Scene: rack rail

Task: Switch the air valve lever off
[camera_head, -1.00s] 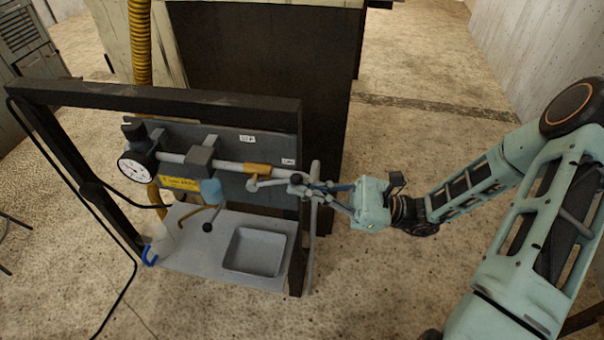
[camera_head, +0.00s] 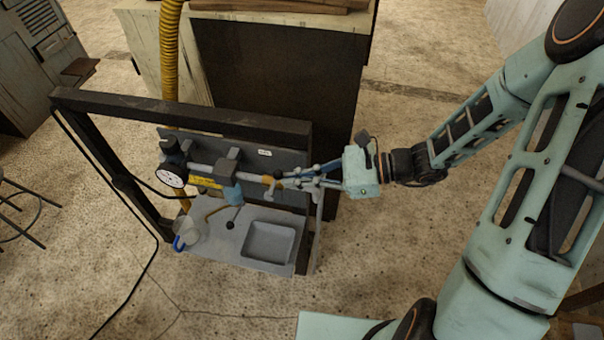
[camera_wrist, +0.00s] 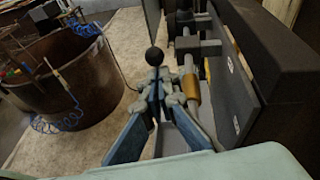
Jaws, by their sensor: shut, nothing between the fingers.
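The brass-coloured valve (camera_head: 290,183) sits on the grey pipe (camera_head: 252,177) near the right end of the rack. It also shows in the wrist view (camera_wrist: 191,86), right of my fingers. A black ball knob (camera_wrist: 154,56), apparently the lever's end, shows just beyond my fingertips in the wrist view. My gripper (camera_wrist: 156,84) is shut and empty, with its fingertips close to the knob; I cannot tell whether they touch. In the head view my gripper (camera_head: 304,182) is in front of the valve and hides most of the lever, so its angle is unclear.
The dark rack frame (camera_head: 200,110) surrounds the panel and pipe, close to my gripper. A pressure gauge (camera_head: 170,176) is at the pipe's left end. A grey tray (camera_head: 269,243) lies below. A black hose (camera_head: 150,262) runs down to the floor at left.

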